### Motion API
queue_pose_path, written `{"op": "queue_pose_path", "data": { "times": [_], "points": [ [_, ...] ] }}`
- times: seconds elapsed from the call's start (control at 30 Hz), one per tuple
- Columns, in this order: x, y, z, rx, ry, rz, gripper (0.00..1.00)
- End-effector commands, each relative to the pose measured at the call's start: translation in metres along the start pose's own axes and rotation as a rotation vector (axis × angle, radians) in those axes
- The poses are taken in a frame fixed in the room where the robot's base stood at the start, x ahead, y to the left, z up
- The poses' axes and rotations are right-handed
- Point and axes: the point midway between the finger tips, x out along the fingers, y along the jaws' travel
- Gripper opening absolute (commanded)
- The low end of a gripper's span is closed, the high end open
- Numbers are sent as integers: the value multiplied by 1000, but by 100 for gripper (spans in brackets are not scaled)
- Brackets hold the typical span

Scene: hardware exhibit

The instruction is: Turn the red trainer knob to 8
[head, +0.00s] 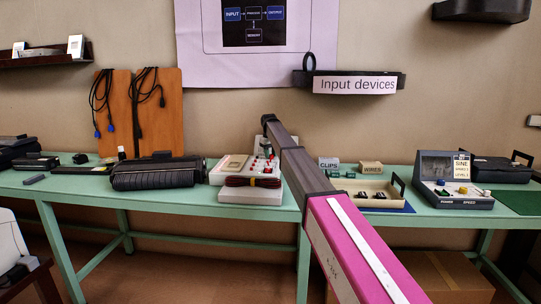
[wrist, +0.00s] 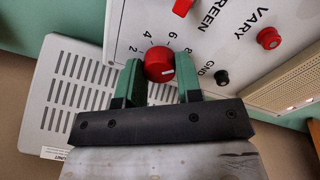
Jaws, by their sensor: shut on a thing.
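The red trainer knob (wrist: 158,62) sits on the white trainer panel (wrist: 125,42) in the wrist view, with numerals around it including 2, 4, 6 and 8. My gripper (wrist: 160,72) has its two green fingers on either side of the knob and is shut on it. A small pale mark shows on the knob, but I cannot tell which numeral it points to. In the head view the white trainer (head: 262,197) stands on the green bench, and my arm partly covers it. The knob cannot be made out there.
On the bench (head: 190,207), a black device (head: 155,174) is left of the trainer and a tray (head: 398,204) is right.

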Motion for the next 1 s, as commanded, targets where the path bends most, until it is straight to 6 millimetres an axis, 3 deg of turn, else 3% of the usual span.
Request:
{"op": "queue_pose_path", "data": {
  "times": [0.1, 0.13, 0.2, 0.67, 1.0],
  "points": [
    [0, 0, 0, 1, 0, 1, 9],
    [0, 0, 0, 1, 0, 1, 39],
    [0, 0, 0, 1, 0, 0, 58],
    [-8, 0, 0, -1, 0, 0, 58],
    [-61, 0, -1, 0, 1, 0, 58]
  ]
}}
